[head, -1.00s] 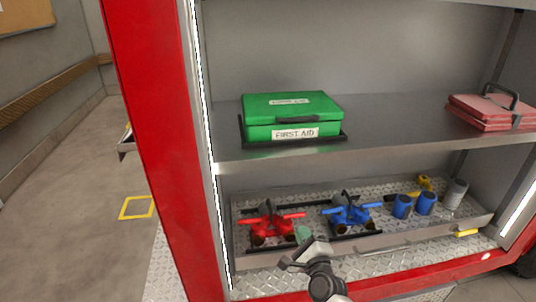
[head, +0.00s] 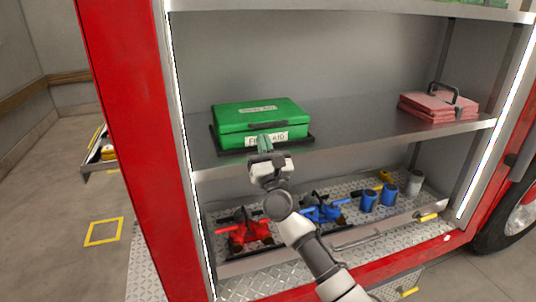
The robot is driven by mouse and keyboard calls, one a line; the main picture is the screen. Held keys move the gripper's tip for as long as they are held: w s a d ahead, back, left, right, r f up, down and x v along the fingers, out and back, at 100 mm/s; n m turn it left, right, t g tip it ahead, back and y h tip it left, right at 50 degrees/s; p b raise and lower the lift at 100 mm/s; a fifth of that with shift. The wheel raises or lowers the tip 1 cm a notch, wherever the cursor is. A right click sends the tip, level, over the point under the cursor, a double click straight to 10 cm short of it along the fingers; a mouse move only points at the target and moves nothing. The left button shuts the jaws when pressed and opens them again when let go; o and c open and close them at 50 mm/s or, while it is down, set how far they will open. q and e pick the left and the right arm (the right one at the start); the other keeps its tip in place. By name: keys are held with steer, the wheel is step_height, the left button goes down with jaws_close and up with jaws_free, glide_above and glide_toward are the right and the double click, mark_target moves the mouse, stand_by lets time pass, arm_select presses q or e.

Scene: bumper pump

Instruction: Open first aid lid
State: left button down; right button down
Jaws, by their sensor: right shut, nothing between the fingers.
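The green first aid box (head: 232,125) sits on a black tray (head: 218,149) on the middle shelf. Its lid (head: 258,108) is closed, with a dark handle on the front and a white label below. My right gripper (head: 265,143) is shut and empty. In the picture its fingertips overlap the front label and hide part of it; I cannot tell whether they touch the box. My left gripper is not in view.
A pink folded stack with a black handle (head: 440,104) lies at the right of the shelf (head: 350,125). Below are red fittings (head: 243,234), blue fittings (head: 325,213) and blue cylinders (head: 389,193). A red post (head: 125,130) bounds the compartment's left side.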

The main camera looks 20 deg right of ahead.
steer(key=shift+w+r, duration=0.3)
steer(key=shift+w, duration=0.15)
